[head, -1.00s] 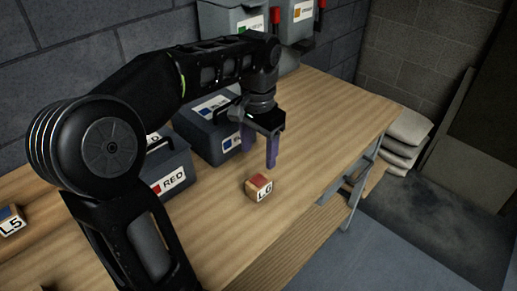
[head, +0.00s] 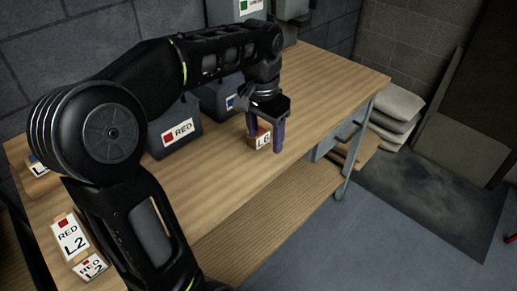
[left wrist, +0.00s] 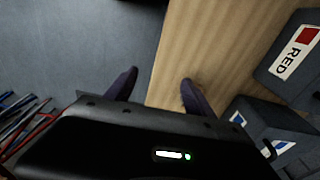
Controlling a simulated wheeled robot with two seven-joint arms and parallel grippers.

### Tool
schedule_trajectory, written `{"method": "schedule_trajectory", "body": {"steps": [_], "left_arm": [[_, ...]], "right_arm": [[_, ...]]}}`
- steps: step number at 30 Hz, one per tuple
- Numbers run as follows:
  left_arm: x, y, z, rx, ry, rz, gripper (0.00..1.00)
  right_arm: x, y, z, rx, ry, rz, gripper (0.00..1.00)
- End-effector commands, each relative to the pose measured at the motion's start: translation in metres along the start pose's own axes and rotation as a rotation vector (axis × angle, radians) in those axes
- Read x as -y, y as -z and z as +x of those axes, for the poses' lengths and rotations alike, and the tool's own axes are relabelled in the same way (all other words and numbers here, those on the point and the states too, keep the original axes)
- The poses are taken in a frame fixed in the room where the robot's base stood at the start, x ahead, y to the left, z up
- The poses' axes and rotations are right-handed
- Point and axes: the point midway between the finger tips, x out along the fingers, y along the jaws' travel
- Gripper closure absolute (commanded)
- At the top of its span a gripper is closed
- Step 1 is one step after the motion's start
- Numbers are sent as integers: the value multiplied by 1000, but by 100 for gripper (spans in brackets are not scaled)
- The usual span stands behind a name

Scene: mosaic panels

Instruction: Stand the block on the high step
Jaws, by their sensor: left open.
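A small wooden block (head: 259,142) with a red patch and a white label reading L6 stands on the wooden bench (head: 320,85). My left gripper (head: 266,142) is open and points down at it. In the head view its two purple fingers show at either side of the block, partly overlapping it; I cannot tell whether they touch it. In the left wrist view the open fingers (left wrist: 159,76) show over the floor and bench edge, and the block is not visible there. I cannot make out a high step. My right gripper is not in view.
A grey bin labelled RED (head: 175,131) and another grey bin (head: 221,97) stand behind the block. Labels reading L2 (head: 70,238) and a labelled block (head: 38,168) are at the left. Stacked sacks (head: 396,108) lie beyond the bench. Bench surface right of the block is clear.

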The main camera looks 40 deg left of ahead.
Motion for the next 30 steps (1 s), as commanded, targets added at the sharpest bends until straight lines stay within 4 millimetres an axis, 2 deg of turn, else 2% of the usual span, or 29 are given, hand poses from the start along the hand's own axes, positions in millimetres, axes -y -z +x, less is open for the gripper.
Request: {"method": "schedule_trajectory", "body": {"steps": [8,13,17,20,21,23,24,25,26,27,30], "left_arm": [[-8,37,17,-140,-9,-24,38],[-24,67,44,-245,-38,-44,38],[-50,91,85,-325,-88,-69,38],[-84,102,137,-371,-148,-102,38],[-103,102,165,-381,-179,-120,38],[-139,89,217,-378,-232,-158,38],[-166,71,254,-361,-265,-187,38],[-184,54,278,-343,-285,-209,38],[-200,35,300,-320,-300,-229,38],[-220,7,324,-282,-316,-246,38],[-259,-64,366,-164,-340,-262,38]], "right_arm": [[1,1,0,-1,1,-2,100],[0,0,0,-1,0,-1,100],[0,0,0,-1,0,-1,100],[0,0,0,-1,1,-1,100],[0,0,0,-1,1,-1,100],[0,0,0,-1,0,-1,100],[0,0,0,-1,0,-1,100],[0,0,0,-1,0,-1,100],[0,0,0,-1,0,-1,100],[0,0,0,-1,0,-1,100],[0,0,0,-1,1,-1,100]]}}
